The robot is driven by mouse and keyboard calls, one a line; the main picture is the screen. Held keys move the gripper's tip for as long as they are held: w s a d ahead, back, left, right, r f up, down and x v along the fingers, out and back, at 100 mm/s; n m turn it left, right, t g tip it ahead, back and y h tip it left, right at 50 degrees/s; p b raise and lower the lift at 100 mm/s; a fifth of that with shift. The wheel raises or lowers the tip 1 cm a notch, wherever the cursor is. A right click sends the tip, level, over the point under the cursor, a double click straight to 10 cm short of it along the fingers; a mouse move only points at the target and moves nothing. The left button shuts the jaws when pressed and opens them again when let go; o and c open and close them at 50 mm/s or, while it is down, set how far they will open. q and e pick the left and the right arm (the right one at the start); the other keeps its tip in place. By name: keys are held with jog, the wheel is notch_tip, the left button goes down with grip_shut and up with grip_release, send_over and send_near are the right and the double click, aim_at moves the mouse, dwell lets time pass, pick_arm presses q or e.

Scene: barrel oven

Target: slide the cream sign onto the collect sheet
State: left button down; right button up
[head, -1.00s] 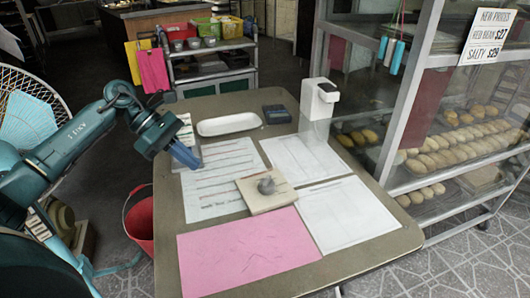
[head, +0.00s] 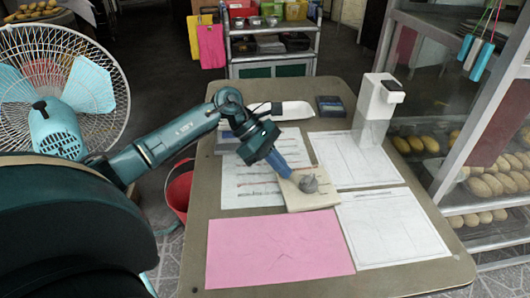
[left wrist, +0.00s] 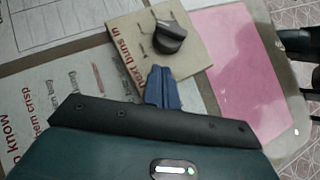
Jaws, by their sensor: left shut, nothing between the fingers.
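A pink sheet (head: 275,250) lies in front of the sign and white ruled sheets (head: 395,228) lie right. No label shows which is the collect sheet.
A printed sheet (head: 245,190) lies left of the sign. A white tray (head: 290,110), a dark box (head: 330,106) and a white dispenser (head: 378,110) stand at the back. A bread rack (head: 480,150) stands right, a fan (head: 60,90) left.

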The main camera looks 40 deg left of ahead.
pick_arm(q)
jog(key=shift+w+d, duration=0.2)
jog(key=shift+d, duration=0.85)
jog(key=shift+d, duration=0.25)
jog(key=d, duration=0.4)
jog(key=w+d+b, duration=0.1)
jog(key=d, duration=0.3)
jog(key=w+d, duration=0.1)
jog(key=d, duration=0.3)
jog(key=shift+w+d+b, duration=0.1)
jog(key=shift+d+b, duration=0.25)
jog(key=shift+b, duration=0.05)
jog(key=shift+f, duration=0.1)
jog(key=v, duration=1.2)
jog(key=shift+a+r+p, duration=0.2)
jog(key=shift+r+p, duration=0.15)
jog(key=shift+p, duration=0.05)
jog(key=shift+a+r, duration=0.25)
jog(key=shift+r, duration=0.05)
